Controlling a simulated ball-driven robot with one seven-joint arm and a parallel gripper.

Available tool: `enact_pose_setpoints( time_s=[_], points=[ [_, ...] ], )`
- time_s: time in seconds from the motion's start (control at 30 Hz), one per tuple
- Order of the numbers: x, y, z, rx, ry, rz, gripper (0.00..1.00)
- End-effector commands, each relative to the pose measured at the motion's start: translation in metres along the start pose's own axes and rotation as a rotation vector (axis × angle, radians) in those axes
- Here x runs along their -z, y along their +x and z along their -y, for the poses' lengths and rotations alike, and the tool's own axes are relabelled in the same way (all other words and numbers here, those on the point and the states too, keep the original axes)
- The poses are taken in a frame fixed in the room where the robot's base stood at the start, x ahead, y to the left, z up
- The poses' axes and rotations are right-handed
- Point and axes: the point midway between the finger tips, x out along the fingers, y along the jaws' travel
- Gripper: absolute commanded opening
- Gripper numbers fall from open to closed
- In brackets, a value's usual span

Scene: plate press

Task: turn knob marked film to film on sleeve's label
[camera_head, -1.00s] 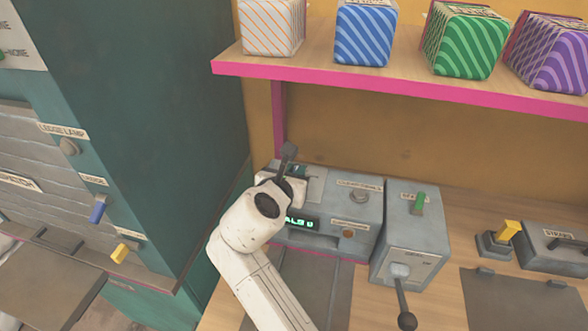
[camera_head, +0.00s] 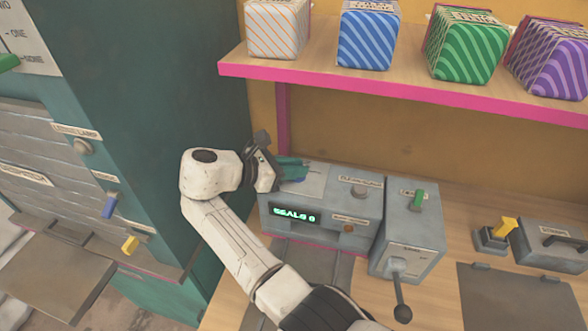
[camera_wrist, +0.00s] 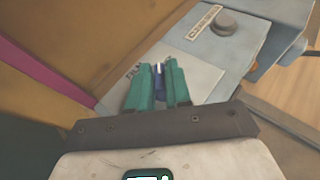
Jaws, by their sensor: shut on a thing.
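My gripper (camera_head: 292,171) reaches over the left end of a grey press unit (camera_head: 338,228). In the wrist view its two green fingers (camera_wrist: 159,80) are shut on a small blue knob (camera_wrist: 158,70), one finger on each side. The knob stands on a pale plate (camera_wrist: 203,79) on top of the unit. A printed word reading "FILM" (camera_wrist: 133,72) shows beside the left finger; other print near the knob is partly hidden. The knob's pointing direction is hard to tell behind the fingers. I cannot make out a sleeve with its label.
A grey round knob (camera_head: 359,191) sits right of the gripper on the same unit. Below, a green display (camera_head: 295,215) appears to read "SEALS 0". A lever box (camera_head: 410,230) stands to the right. A pink-edged shelf (camera_head: 400,88) with striped boxes hangs above. A teal cabinet (camera_head: 170,60) is left.

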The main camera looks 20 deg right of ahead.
Motion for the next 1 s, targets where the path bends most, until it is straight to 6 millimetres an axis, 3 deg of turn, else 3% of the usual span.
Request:
enact_pose_setpoints(
  time_s=[0.7, 0.73, 0.9, 1.0],
  points=[
    [0.0002, -0.0001, -0.0015, 0.065, 0.028, -0.002, 0.00],
    [0.0002, -0.0001, -0.0015, 0.065, 0.027, -0.002, 0.21],
    [0.0002, -0.0001, -0.0014, 0.066, 0.027, -0.002, 0.38],
    [0.0002, 0.0000, -0.0013, 0.066, 0.027, -0.002, 0.39]
  ],
)
